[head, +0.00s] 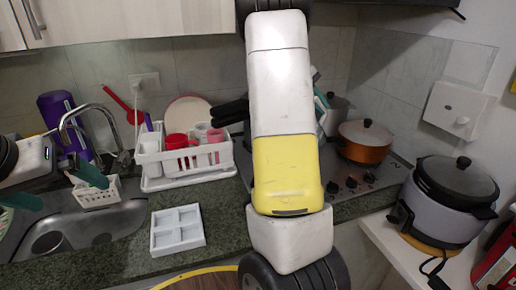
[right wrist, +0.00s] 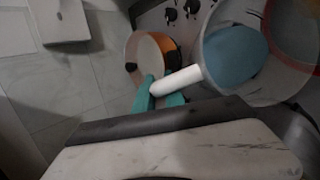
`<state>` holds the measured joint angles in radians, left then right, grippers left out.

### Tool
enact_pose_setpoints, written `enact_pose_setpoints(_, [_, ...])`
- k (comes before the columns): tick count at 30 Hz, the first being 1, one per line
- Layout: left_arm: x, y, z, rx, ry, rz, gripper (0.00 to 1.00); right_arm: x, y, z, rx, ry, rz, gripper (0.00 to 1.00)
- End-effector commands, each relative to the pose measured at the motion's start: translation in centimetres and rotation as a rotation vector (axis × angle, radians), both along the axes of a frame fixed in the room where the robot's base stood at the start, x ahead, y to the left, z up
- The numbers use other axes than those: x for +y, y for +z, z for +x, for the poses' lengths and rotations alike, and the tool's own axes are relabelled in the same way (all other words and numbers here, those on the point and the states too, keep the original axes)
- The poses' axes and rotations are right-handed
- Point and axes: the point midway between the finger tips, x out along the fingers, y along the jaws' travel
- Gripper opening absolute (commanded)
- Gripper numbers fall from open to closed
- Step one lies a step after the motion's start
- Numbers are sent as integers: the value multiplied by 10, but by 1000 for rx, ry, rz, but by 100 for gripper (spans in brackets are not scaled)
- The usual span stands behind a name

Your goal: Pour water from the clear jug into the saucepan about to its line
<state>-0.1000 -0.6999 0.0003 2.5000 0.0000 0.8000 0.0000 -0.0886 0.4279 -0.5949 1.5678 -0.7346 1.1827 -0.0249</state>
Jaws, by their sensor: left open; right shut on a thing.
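My right gripper (right wrist: 158,94) is shut on the white handle of the clear jug (right wrist: 180,79) in the right wrist view. Blue water shows at the handle's far end. A pale round vessel with a reddish ring (right wrist: 309,68), seemingly the saucepan, lies beyond and around it; their exact overlap and any water flow cannot be told. In the head view my right arm hides the jug and saucepan, and only a teal part of the right gripper (head: 321,101) shows by the stove. My left gripper (head: 55,187) is open and empty over the sink at the left.
An orange lidded pot (head: 364,144) stands on the stove (head: 352,190). A rice cooker (head: 440,205) is at the right. A white dish rack (head: 185,160) and a white divided tray (head: 178,229) stand on the counter. A faucet (head: 110,125) rises near my left gripper.

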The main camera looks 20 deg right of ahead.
Motion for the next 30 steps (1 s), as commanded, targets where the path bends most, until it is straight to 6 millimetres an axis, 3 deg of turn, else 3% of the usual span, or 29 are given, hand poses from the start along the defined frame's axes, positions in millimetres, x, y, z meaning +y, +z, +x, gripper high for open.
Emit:
enact_pose_setpoints(2, [0,0,0,0,0,0,100,-8,-10,1,15,-5,63,0])
enact_pose_setpoints(14, [0,0,0,0,0,0,100,-18,-26,4,41,-4,162,0])
enact_pose_setpoints(30, [0,0,0,0,0,0,100,-52,-66,13,135,-2,521,0])
